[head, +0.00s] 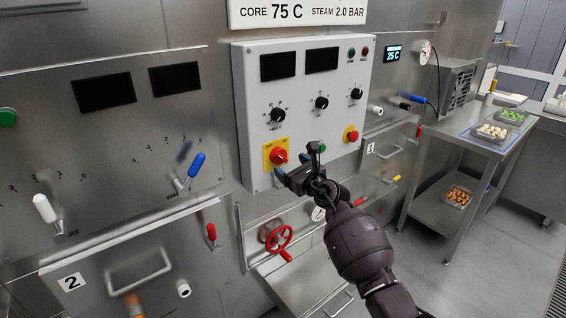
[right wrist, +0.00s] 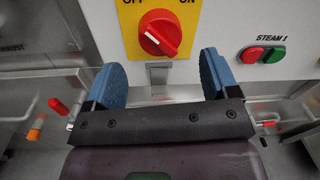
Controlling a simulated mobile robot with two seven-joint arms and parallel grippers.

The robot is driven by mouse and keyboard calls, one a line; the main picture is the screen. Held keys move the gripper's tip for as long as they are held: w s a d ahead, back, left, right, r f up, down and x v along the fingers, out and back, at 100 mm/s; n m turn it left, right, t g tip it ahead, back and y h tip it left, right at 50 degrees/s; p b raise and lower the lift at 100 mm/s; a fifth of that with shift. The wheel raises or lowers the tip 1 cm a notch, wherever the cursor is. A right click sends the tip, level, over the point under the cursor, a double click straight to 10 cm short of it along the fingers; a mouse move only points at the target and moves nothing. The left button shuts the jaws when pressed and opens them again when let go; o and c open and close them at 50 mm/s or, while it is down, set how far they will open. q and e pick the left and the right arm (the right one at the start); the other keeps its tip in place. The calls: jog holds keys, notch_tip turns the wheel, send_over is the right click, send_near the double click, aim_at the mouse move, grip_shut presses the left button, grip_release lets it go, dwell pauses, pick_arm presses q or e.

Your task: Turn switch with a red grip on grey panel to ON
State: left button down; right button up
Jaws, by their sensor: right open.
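The switch with a red grip (head: 278,156) sits on a yellow plate at the lower left of the grey panel (head: 303,131). In the right wrist view the red grip (right wrist: 160,33) is at the top centre, slanting from upper left to lower right, with a white mark on it. The partly cut-off word OFF is at upper left of the plate and ON at upper right. My right gripper (head: 297,161) is open just in front of and below the switch. In the right wrist view its blue fingers (right wrist: 162,65) stand apart below the grip, not touching it. My left gripper is not visible.
Black knobs (head: 321,103) and a red button on yellow (head: 351,135) share the panel. A red and green button pair (right wrist: 262,55) is right of the switch. A red handwheel (head: 279,239) is below. A steel table (head: 462,146) stands at right.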

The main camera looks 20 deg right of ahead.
aim_at(283, 160)
jog(key=x, duration=0.3)
jog(key=shift+w+f+b, duration=0.1)
jog(key=shift+w+b, duration=0.1)
jog(key=shift+b, duration=0.2)
jog(key=shift+w+a, duration=0.25)
jog(key=shift+w, duration=0.4)
